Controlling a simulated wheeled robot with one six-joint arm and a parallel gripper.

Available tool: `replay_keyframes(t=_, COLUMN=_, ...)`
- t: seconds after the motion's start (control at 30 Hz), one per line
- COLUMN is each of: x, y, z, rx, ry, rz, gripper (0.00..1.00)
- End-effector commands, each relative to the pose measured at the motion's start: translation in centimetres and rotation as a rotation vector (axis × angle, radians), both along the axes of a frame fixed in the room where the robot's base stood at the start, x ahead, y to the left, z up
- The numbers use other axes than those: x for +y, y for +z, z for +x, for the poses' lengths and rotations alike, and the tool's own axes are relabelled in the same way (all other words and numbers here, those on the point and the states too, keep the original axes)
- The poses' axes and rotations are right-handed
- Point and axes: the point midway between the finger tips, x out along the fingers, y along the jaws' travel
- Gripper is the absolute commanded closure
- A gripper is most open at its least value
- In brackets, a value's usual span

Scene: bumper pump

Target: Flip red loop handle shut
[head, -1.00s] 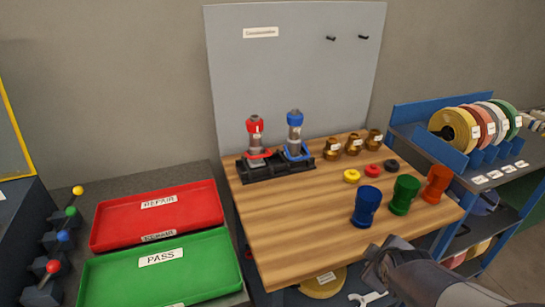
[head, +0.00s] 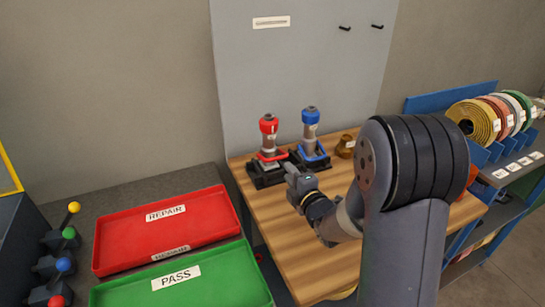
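The red pump (head: 268,133) stands upright in the black base (head: 262,179) at the back left of the wooden table. Its red loop handle (head: 271,155) shows low on the pump's front, just above the base. The blue pump (head: 310,128) stands to its right, with a blue loop (head: 312,152) at its foot. My gripper (head: 290,172) is in front of the base, close to the red loop's right side. Its fingers are small and dark here, so I cannot tell whether they are open or whether they touch anything.
My arm covers much of the table's right side. One brass fitting (head: 346,146) shows beside it. A red REPAIR tray (head: 120,246) and a green PASS tray (head: 240,284) lie at left. A grey panel (head: 300,60) rises behind the table. A reel shelf (head: 450,104) stands at right.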

Motion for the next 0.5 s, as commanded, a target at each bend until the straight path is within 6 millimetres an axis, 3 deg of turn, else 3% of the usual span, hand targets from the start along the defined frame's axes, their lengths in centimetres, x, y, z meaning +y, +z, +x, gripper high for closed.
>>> replay_keyframes(t=0.3, x=2.3, y=-0.1, z=5.3, rx=0.001, ry=0.001, rz=0.001, gripper=0.73)
replay_keyframes(t=0.5, x=3.2, y=-0.3, z=7.5, rx=0.002, ry=-0.001, rz=0.001, gripper=0.73)
